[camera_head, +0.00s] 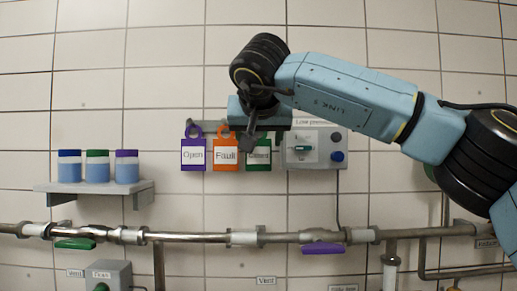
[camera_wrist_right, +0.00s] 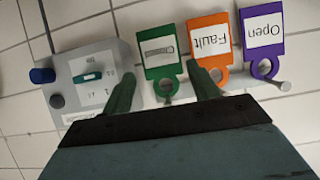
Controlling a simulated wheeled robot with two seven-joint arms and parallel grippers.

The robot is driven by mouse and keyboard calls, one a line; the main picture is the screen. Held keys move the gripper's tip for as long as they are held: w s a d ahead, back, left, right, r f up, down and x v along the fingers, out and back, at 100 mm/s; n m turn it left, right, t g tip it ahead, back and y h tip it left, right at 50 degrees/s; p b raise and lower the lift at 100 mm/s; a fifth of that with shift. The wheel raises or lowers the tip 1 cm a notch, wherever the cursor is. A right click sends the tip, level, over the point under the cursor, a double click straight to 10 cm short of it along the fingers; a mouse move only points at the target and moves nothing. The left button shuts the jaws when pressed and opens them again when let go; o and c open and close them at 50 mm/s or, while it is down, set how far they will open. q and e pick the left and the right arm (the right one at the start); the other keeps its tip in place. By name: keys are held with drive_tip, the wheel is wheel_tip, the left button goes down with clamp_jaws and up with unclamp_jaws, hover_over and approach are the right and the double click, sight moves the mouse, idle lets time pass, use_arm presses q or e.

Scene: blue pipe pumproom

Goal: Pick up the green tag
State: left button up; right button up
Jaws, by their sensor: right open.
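The green tag (camera_head: 258,156) hangs at the right end of a row of three on a wall rail (camera_head: 208,127). Its top is hidden behind my right gripper (camera_head: 262,138) in the head view. In the right wrist view, which looks tilted and roughly upside down, the green tag (camera_wrist_right: 159,50) shows between the two fingers of my open right gripper (camera_wrist_right: 160,72). I cannot tell whether the fingers touch it. Its white label is hard to read. My left gripper is not in view.
The orange Fault tag (camera_head: 226,155) hangs close beside the green one, then the purple Open tag (camera_head: 193,155). A grey control box (camera_head: 314,150) is just to the right. A shelf (camera_head: 95,187) with three jars is at left. Pipes (camera_head: 190,237) run below.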

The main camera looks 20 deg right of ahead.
sight(259, 149)
drive_tip(key=x, duration=0.4)
drive_tip(key=shift+w+p, duration=0.2)
drive_tip(key=shift+p, duration=0.15)
drive_tip(key=shift+r, duration=0.1)
drive_tip(key=c, duration=0.6)
